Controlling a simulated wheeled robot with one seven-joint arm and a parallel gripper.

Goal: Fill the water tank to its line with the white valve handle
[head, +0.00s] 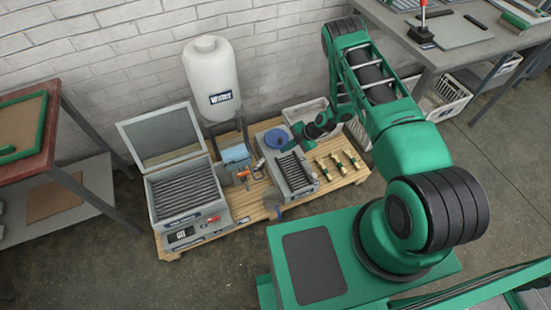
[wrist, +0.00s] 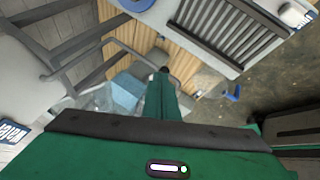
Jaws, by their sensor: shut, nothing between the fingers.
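The tall white water tank (head: 212,80) stands on a dark stand at the back of the pallet; its labelled side shows at the lower left of the wrist view (wrist: 15,130). A small light-blue box (head: 236,155) sits below it, and in the wrist view it (wrist: 127,90) lies just left of my fingers. My gripper (wrist: 163,75) is shut and empty, its dark tip over the pallet. In the wrist view a small pale piece (wrist: 158,54) shows just beyond the tip; I cannot tell if it is the white valve handle. The fill line and water level are not readable.
A grey slatted unit (head: 292,172) and blue disc (head: 277,138) are near my gripper. A lidded metal box (head: 185,190) stands left, brass fittings (head: 340,160) right. A thin grey pipe (wrist: 95,55) curves near my fingers. Open floor lies in front of the pallet.

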